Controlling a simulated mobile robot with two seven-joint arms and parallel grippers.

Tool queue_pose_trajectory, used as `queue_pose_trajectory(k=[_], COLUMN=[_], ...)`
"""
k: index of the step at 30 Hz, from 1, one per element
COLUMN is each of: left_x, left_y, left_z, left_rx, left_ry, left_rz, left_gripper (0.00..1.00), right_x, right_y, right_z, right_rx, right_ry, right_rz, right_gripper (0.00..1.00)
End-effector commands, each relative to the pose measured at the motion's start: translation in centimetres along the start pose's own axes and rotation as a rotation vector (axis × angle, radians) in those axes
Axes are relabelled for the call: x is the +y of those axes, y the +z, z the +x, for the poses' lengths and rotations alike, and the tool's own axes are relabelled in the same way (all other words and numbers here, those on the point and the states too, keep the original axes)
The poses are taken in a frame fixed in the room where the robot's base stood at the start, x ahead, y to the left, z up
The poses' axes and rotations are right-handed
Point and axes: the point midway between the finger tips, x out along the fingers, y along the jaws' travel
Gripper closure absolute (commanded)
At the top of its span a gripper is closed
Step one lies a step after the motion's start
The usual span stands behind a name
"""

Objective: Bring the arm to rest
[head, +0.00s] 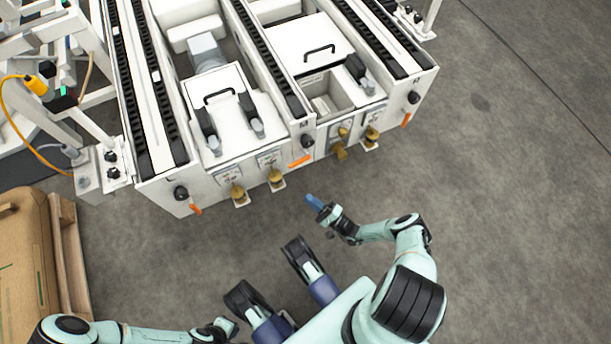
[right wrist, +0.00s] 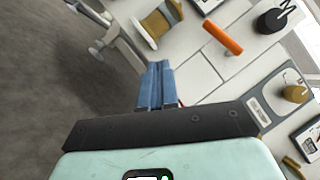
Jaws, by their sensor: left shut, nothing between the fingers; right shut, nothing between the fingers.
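My right gripper (head: 314,202) reaches out in front of the machine, its blue fingers over the floor just short of the front panel. In the right wrist view its two blue fingers (right wrist: 156,84) lie side by side, shut with nothing between them. My right arm bends back from it to the right. My left gripper (head: 230,326) is low in the head view, at the end of the left arm, near my own base. It is shut and holds nothing I can see; its fingertips are hard to make out.
A white conveyor machine (head: 265,150) with black roller tracks, handled lids and brass-coloured parts fills the upper part. A cardboard box (head: 22,255) on a wooden pallet (head: 68,250) stands at left. Grey floor (head: 520,220) is clear to the right.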

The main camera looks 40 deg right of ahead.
Motion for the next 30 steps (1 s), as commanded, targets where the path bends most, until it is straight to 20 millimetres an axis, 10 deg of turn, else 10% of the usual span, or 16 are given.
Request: queue_pose_trajectory(k=[23, 26, 30], left_x=[0.0, -0.1, -0.1], left_y=[0.1, 0.3, 1.1], left_z=[0.0, -0.7, -3.9], left_rx=[-0.001, 0.0, 0.014], left_ry=[-0.001, -0.002, -0.004], left_rz=[0.0, -0.005, -0.021], left_gripper=[1.0, 1.0, 1.0], right_x=[0.5, 0.3, -0.8], right_y=[0.3, 1.8, 8.6], right_z=[-0.9, 0.1, 3.4], right_rx=[-0.004, -0.043, -0.195], right_ry=[0.003, 0.033, 0.182], right_rz=[0.003, 0.054, 0.257], right_gripper=[1.0, 1.0, 1.0])
